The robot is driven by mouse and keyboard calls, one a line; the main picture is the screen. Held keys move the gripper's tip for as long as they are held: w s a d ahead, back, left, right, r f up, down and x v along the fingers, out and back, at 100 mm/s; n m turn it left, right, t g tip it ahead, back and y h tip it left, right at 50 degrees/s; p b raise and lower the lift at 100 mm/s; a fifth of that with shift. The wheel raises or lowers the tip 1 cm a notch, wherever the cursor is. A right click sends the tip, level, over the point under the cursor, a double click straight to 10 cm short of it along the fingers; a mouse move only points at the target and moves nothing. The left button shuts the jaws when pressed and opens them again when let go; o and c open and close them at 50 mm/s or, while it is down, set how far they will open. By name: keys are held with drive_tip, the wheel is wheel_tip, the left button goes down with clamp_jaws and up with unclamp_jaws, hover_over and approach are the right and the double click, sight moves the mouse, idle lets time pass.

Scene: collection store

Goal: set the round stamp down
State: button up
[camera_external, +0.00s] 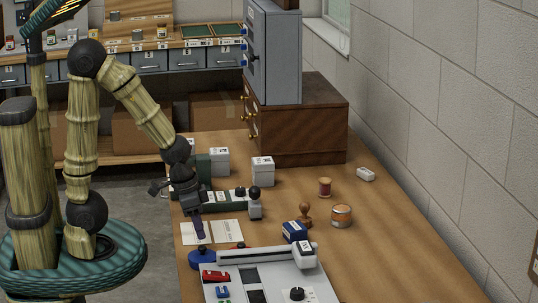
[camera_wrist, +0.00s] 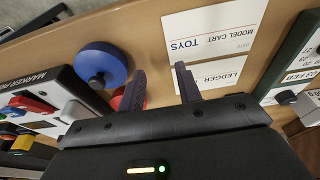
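The stamp that looks like the round stamp (camera_external: 305,213) has a brown wooden knob handle and a round base. It stands upright on the wooden table, right of centre in the external view, just behind a blue-and-white box (camera_external: 294,231). It is apart from my gripper (camera_external: 199,232) and does not show in the wrist view. My gripper is open, with its fingers pointing down over the white cards at the table's left side. In the wrist view, the two fingers (camera_wrist: 160,88) stand apart with nothing between them, beside the ledger card (camera_wrist: 215,74).
A blue disc with a dark knob (camera_wrist: 100,65) and a partly hidden red piece (camera_wrist: 118,98) lie near the fingers. A grey marker board (camera_external: 272,284) fills the table's front. A tin (camera_external: 341,215) and spool (camera_external: 325,187) stand right. The table's right front is clear.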

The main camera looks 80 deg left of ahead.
drive_tip(key=o, duration=0.4)
drive_tip(key=shift+w, duration=0.15)
drive_tip(key=shift+c, duration=0.2)
drive_tip(key=w+v, duration=0.1)
drive_tip(key=v, duration=0.5)
drive_tip(key=w+a+r+m+g+h+p, duration=0.1)
drive_tip(key=w+m+h+p, duration=0.15)
drive_tip(key=w, duration=0.35)
drive_tip(key=w+a+m+g+h+p, duration=0.1)
drive_tip(key=w+g+h+p, duration=0.15)
drive_tip(key=w, duration=0.35)
drive_tip(key=w+a+m+t+h+p, duration=0.55)
drive_tip(key=w+a+h, duration=0.25)
drive_tip(key=w+a, duration=0.5)
drive_tip(key=f, duration=0.1)
drive_tip(key=w+d+f, duration=0.1)
drive_tip(key=f, duration=0.3)
drive_tip(key=shift+w+d+f+p, duration=0.15)
drive_tip(key=shift+w+d+p, duration=0.05)
drive_tip(key=shift+p, duration=0.15)
